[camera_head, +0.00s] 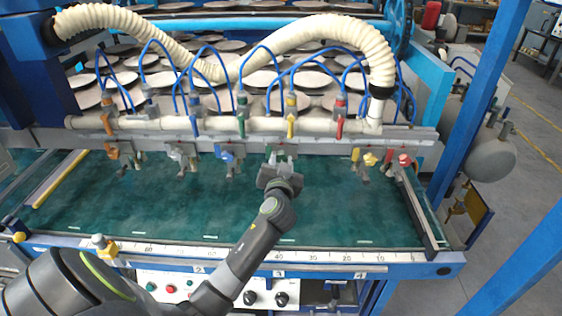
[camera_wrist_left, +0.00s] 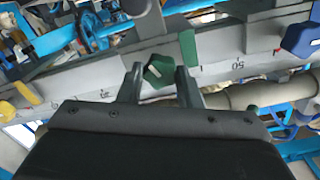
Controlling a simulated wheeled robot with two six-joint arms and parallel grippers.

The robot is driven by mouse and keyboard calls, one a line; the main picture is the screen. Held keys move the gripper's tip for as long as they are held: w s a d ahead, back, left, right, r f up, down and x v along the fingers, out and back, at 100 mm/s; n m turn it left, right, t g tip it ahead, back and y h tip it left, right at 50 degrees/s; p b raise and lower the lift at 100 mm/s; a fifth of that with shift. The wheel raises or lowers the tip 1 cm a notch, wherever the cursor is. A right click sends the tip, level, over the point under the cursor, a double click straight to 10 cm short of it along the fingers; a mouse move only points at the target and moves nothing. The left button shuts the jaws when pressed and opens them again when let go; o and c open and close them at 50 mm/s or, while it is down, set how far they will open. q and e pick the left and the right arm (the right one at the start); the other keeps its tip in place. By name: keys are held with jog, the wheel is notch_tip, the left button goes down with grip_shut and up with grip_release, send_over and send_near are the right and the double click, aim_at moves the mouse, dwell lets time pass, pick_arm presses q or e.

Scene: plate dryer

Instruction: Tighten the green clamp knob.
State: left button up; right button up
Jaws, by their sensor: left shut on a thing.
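The green clamp knob (camera_wrist_left: 158,71) is a small faceted knob with a pale mark on its face. In the wrist view it sits between the two fingers of my left gripper (camera_wrist_left: 160,88), which is shut on it. In the head view my left gripper (camera_head: 279,176) reaches the clamp rail (camera_head: 330,139) from the front, and its body hides most of the knob. My right gripper is not in view.
Other clamp knobs line the rail: orange (camera_head: 112,150), blue (camera_head: 227,156), yellow (camera_head: 370,160) and red (camera_head: 404,160). Blue hoses (camera_head: 240,75) arch above. The green bed (camera_head: 150,205) in front is mostly clear. A blue post (camera_head: 478,100) stands at right.

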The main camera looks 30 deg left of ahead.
pick_arm(q)
jog(key=m+p, duration=0.1)
jog(key=m, duration=0.5)
jog(key=m+p, duration=0.1)
jog(key=m, duration=0.2)
jog(key=shift+m, duration=0.3)
jog(key=m+p, duration=0.1)
jog(key=m, duration=0.2)
jog(key=shift+m+p, duration=0.3)
jog(key=m+p, duration=0.2)
jog(key=m, duration=0.3)
jog(key=shift+f+m+p, duration=0.1)
jog(key=shift+m+p, duration=0.9)
jog(key=shift+m, duration=1.3)
jog(key=o, duration=1)
jog(key=shift+f, duration=0.1)
jog(key=shift+c, duration=0.2)
